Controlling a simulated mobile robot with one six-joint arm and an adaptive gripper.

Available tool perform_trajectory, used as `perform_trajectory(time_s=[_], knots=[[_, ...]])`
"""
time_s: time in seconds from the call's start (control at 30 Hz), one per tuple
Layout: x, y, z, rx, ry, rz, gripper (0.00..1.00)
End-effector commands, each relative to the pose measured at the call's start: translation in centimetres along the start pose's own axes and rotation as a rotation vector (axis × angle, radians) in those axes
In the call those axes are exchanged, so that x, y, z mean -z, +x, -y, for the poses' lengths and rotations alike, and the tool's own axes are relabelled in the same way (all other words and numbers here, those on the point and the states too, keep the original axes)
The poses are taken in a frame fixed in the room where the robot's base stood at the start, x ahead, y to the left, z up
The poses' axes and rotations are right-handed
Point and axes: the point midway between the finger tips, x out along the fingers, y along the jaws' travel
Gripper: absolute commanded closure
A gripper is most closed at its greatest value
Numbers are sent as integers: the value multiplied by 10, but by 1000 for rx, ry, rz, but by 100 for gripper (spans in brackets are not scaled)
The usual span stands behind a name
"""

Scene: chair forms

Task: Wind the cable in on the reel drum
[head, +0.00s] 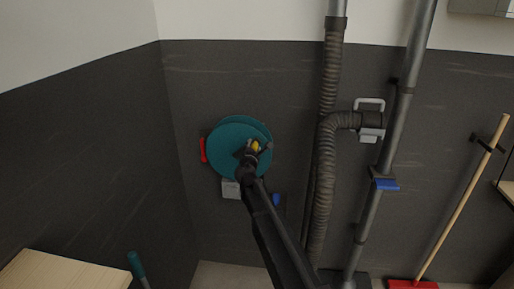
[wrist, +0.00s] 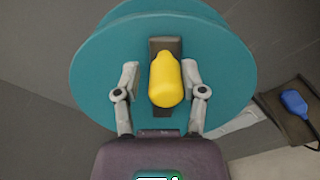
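The reel drum is a teal disc (head: 226,151) on the dark wall in the head view. It fills much of the wrist view (wrist: 100,70). A yellow crank handle (wrist: 165,78) stands out from a dark crank arm (wrist: 168,46) on the drum face. In the head view the handle (head: 255,146) is partly covered by my gripper (head: 251,153). In the wrist view my gripper (wrist: 163,82) is open, with one finger on each side of the yellow handle and visible gaps to both. I cannot see the cable on the drum.
A red part (head: 203,150) sits at the drum's left edge, and a grey box (head: 231,189) is below it. A ribbed hose (head: 326,180) and metal pipes (head: 370,215) run down the wall to the right. A wooden-handled broom (head: 463,198) leans further right.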

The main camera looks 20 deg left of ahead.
Motion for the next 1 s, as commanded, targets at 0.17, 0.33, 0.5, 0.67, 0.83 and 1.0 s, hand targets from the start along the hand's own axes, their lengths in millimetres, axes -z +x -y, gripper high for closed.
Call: perform_trajectory(time_s=[0.17,0.33,0.5,0.67,0.83,1.0], knots=[[-2,0,-22,-2,0,-2,49],[0,0,-26,-1,0,-2,49],[0,0,-25,-1,0,-1,49],[0,0,-26,-1,0,-1,49],[4,1,-38,-1,0,-1,49],[12,1,-56,-3,0,-3,49]])
